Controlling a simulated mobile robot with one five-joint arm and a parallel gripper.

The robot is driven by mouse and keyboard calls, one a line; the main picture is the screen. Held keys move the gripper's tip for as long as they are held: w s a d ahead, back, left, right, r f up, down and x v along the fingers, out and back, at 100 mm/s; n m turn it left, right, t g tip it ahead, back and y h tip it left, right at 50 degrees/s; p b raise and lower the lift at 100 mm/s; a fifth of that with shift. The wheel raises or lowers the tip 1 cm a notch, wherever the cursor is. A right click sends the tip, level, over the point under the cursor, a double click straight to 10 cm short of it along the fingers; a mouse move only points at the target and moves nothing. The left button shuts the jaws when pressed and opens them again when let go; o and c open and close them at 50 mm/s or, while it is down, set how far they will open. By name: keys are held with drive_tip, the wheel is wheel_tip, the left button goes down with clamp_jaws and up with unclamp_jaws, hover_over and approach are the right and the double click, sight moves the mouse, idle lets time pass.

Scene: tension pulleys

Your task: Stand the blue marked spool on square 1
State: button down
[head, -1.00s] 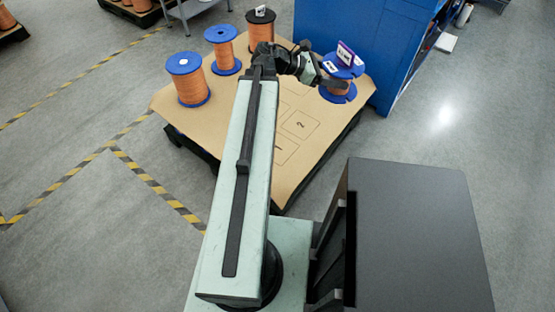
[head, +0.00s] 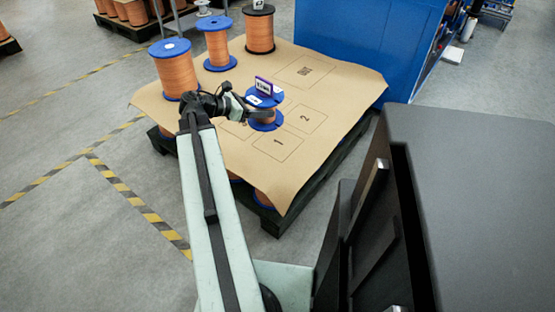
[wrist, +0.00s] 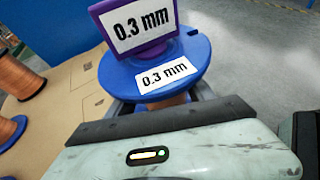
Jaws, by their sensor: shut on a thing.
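The blue marked spool (head: 264,122) has blue flanges, copper wire and a purple tag. In the wrist view its top flange (wrist: 190,56) and tag both read "0.3 mm". My gripper (head: 256,113) is shut on it around the middle, below the top flange; the fingers partly hide the wire. The spool looks upright, left of square 2 (head: 306,119) and just up-left of square 1 (head: 279,143). Square 1 is empty, its outline drawn on the brown sheet. I cannot tell whether the spool's bottom is clear of the sheet.
Two blue-flanged spools (head: 176,72) (head: 217,44) and a black-flanged spool (head: 260,32) stand along the far left of the brown sheet (head: 345,92). A square with a printed code (head: 305,71) is empty. A blue cabinet (head: 370,40) stands behind the sheet.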

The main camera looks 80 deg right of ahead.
drive_tip(key=w+a+f+n+t+h+b, duration=0.1)
drive_tip(key=w+f+b, duration=0.85)
drive_tip(key=f, duration=0.35)
drive_tip(key=shift+n+h, duration=0.3)
drive_tip(key=shift+s+a+b+x, duration=0.4)
drive_tip(key=shift+b+x, duration=0.7)
drive_tip(key=shift+x, duration=1.6)
drive_tip(key=shift+s+a+b+x, duration=0.35)
drive_tip(key=shift+b+x, duration=0.75)
drive_tip(key=shift+x, duration=1.6)
drive_tip(key=shift+s+a+b+x, duration=0.35)
drive_tip(key=shift+b+x, duration=0.75)
drive_tip(key=shift+x, duration=1.65)
drive_tip(key=shift+c, duration=1.9)
unclamp_jaws()
drive_tip(key=shift+r, duration=0.2)
drive_tip(key=shift+r, duration=0.15)
drive_tip(key=p+v, duration=0.5)
drive_tip(key=v, duration=0.7)
